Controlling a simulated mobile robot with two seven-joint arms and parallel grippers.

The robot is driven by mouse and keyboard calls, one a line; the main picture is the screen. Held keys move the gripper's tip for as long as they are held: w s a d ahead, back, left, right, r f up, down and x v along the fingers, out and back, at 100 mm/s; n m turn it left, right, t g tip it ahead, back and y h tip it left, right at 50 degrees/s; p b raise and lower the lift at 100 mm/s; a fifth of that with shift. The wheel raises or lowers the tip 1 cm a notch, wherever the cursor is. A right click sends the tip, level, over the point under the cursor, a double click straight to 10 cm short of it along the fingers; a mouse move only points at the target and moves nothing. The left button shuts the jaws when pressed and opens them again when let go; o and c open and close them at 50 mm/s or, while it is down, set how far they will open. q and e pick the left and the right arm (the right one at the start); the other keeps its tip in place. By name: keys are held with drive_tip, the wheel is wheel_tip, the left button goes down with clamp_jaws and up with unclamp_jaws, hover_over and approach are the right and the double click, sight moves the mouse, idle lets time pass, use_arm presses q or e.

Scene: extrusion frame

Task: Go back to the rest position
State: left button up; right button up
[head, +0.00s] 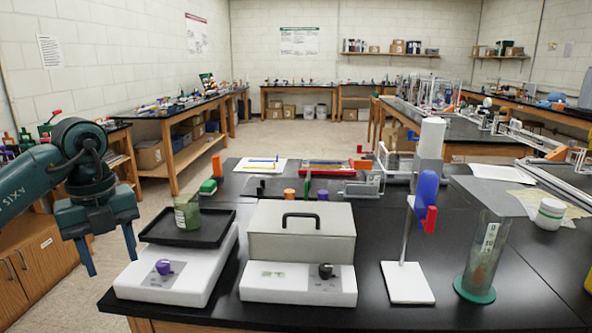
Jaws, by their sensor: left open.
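My left gripper (110,250) hangs at the left of the head view, pointing down. Its two blue fingers are apart, with nothing between them. It is beside the left end of the black bench, over the floor side, left of the white device with the black tray. My left arm (32,176) comes in from the left edge. My right gripper does not show.
On the black bench (400,316) stand a white device (190,284) with a black tray (206,236) and green-labelled jar (187,212), a grey box (300,240) on another white device, a stand (407,283) and a glass cylinder (485,255). Floor is open beyond.

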use_arm(q)
drive_tip(key=s+d+f+m+g+h, duration=0.1)
drive_tip(key=d+f+m+h, duration=0.2)
drive_tip(key=d, duration=0.5)
drive_tip(key=s+d+f+m+g+h, duration=0.1)
drive_tip(key=s+d+f+h, duration=0.1)
drive_tip(key=d+f+h, duration=0.35)
drive_tip(key=s+d+r+n+t+h+p, duration=0.1)
drive_tip(key=s+d+n+t+h, duration=0.1)
drive_tip(key=d+h, duration=0.5)
drive_tip(key=s+d+r+n+t+h, duration=0.1)
drive_tip(key=s+d+n+t+h, duration=0.15)
drive_tip(key=d+h, duration=0.45)
drive_tip(key=w+a+f+n+t+y, duration=0.1)
drive_tip(key=a+f+n+t+y, duration=0.2)
drive_tip(key=f+n+t+y, duration=0.45)
drive_tip(key=a+f+n+t+y, duration=0.2)
drive_tip(key=n+t+y, duration=0.4)
drive_tip(key=n, duration=0.5)
drive_tip(key=s+a+f+n+g+y, duration=0.2)
drive_tip(key=s+a+f+n, duration=0.1)
drive_tip(key=s+f, duration=0.3)
drive_tip(key=s+a+f+n+g+y+p, duration=0.1)
drive_tip(key=s+a+f+n+g+y, duration=0.1)
drive_tip(key=s+f, duration=0.5)
wheel_tip(320, 180, down, 4)
drive_tip(key=shift+a+r+n+g+y, duration=0.15)
drive_tip(key=shift+a+n+g+y, duration=0.25)
drive_tip(key=shift+a+g+y, duration=0.35)
